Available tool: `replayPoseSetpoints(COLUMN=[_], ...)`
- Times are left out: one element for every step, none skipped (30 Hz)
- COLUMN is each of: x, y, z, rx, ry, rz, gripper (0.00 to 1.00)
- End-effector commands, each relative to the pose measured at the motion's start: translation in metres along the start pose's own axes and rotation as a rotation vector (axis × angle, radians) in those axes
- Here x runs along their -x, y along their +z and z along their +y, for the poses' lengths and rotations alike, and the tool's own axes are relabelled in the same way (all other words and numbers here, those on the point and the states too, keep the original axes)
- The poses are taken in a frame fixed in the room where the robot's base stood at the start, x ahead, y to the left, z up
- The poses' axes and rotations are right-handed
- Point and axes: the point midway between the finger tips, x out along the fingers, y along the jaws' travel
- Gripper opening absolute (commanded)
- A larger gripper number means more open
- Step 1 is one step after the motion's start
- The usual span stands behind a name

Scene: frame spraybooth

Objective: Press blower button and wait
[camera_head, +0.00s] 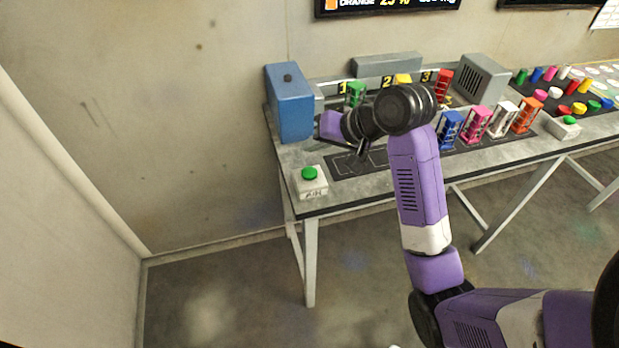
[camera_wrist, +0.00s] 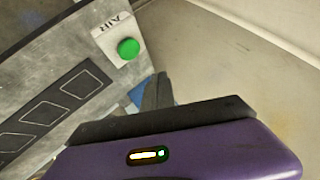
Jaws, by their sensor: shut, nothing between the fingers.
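The blower button is a green dome (camera_head: 309,173) on a small white box (camera_head: 311,189) at the table's front left corner. In the wrist view the green button (camera_wrist: 128,48) sits on its white box marked AIR (camera_wrist: 112,36), up and left of my fingertips. My gripper (camera_wrist: 160,80) is shut and empty, its dark fingers together. In the head view my purple hand (camera_head: 330,124) is above the table's left end, behind the button and apart from it. The fingertips are hard to make out there.
A blue box (camera_head: 289,103) stands at the table's back left. Coloured frames, such as a pink one (camera_head: 475,122), stand along the table. A second green button (camera_head: 569,120) is at the right. The table top around the AIR box is clear.

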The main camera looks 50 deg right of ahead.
Motion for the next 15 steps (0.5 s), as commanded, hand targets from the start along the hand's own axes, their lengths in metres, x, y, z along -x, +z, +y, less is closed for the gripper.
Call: replayPoseSetpoints(x=[-0.009, -0.012, -0.015, -0.018, -0.020, -0.022, -0.024, -0.026, -0.029, -0.030, -0.032, -0.033, -0.034, -0.034, -0.034], y=[0.007, 0.009, 0.011, 0.013, 0.015, 0.016, 0.018, 0.019, 0.021, 0.022, 0.023, 0.024, 0.025, 0.025, 0.025], z=[0.007, 0.009, 0.011, 0.013, 0.015, 0.015, 0.017, 0.018, 0.020, 0.021, 0.023, 0.024, 0.025, 0.025, 0.025], rx=[0.001, 0.001, 0.001, 0.001, 0.001, 0.000, -0.001, -0.001, -0.001, 0.000, 0.000, 0.000, 0.000, 0.000, 0.000], ry=[0.000, 0.000, 0.000, 0.000, 0.000, -0.001, -0.001, -0.001, -0.001, 0.000, 0.000, 0.001, 0.001, 0.001, 0.001], rz=[0.000, 0.000, 0.000, 0.000, 0.000, -0.001, -0.002, -0.001, -0.001, -0.001, -0.001, -0.001, -0.001, 0.000, 0.000], gripper=[0.00, 0.00, 0.00, 0.00, 0.00, 0.00, 0.00, 0.00, 0.00, 0.00, 0.00, 0.00, 0.00, 0.00, 0.00])
